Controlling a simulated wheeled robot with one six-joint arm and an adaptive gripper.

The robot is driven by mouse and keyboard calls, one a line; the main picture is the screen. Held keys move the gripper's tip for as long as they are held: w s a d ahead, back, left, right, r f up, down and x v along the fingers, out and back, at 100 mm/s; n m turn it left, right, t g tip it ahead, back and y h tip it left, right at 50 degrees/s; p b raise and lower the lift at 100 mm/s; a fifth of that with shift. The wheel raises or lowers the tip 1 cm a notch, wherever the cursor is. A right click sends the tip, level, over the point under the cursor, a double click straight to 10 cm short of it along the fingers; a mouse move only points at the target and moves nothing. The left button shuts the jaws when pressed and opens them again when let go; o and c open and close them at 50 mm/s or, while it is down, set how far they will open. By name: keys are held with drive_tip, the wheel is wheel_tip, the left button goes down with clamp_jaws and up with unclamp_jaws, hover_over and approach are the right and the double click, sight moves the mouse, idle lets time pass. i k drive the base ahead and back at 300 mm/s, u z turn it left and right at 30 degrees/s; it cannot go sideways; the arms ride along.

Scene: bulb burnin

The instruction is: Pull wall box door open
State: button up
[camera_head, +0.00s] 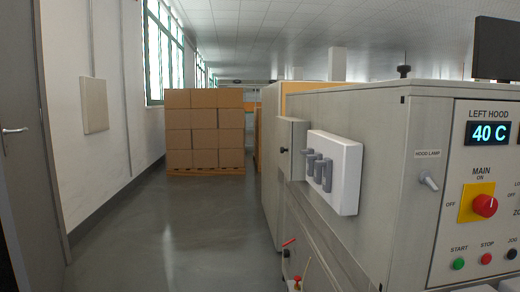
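A flat beige wall box (95,105) is mounted on the white left wall, beyond the grey door. Its front looks closed, and I cannot make out a handle on it at this size. My gripper is not in view, so its place relative to the wall box does not show.
A grey door with a lever handle (15,130) stands at the near left. A large machine (380,120) fills the right, with a control panel and a small side box (292,148). Stacked cartons (204,130) stand ahead. The floor (175,230) between is clear.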

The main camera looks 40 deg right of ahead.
sight(284, 127)
drive_tip(key=z, duration=0.5)
drive_tip(key=i, duration=1.05)
drive_tip(key=z, duration=0.75)
